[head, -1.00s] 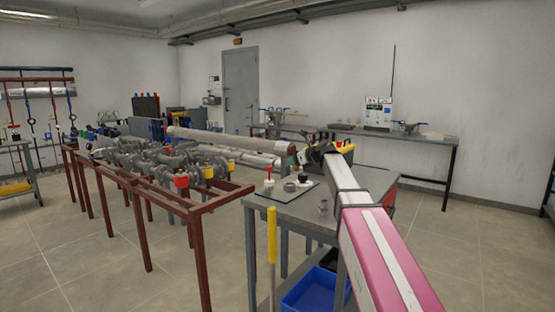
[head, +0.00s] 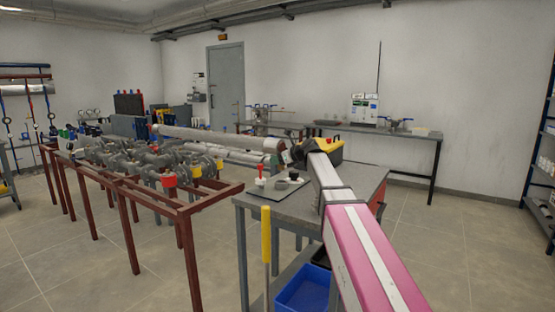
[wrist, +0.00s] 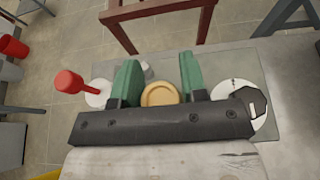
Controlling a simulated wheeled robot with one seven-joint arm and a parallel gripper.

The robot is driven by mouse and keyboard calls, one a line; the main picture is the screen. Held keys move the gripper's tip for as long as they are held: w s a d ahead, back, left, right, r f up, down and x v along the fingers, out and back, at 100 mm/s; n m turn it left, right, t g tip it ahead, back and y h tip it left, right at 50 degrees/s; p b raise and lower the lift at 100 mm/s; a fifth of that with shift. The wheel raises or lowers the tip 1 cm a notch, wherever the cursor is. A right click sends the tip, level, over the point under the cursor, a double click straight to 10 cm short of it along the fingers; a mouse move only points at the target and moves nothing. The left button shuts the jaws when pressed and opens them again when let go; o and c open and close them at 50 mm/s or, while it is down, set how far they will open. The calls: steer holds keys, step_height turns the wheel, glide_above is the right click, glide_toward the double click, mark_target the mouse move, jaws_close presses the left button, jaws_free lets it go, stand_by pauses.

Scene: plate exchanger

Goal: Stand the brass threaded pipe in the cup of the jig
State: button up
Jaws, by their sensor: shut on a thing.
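My gripper (wrist: 158,85) shows in the wrist view with two green fingers. Between them is the round, brass-coloured end of the threaded pipe (wrist: 160,94), seen end-on; the rest of its length is hidden. The fingers are closed on it, above a grey mat (wrist: 222,63) on the table. In the head view my gripper is mostly hidden behind my arm, over the worktable (head: 250,203). I cannot make out the jig's cup for certain; a small pale part (wrist: 147,69) shows just behind the left finger.
A red-handled tool on a white round base (wrist: 70,82) stands left of the fingers. A white disc with a black part (wrist: 257,101) is at the right. A red-brown frame with pipes and valves (head: 165,180) stands left of the table. A blue bin (head: 302,290) sits below.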

steer(key=shift+f, duration=3.25)
steer(key=shift+f, duration=0.6)
steer(key=o, duration=1)
steer(key=shift+o, duration=0.2)
steer(key=v, duration=1)
steer(key=shift+s+d+r, duration=0.15)
steer(key=shift+d, duration=0.15)
steer(key=shift+d, duration=0.1)
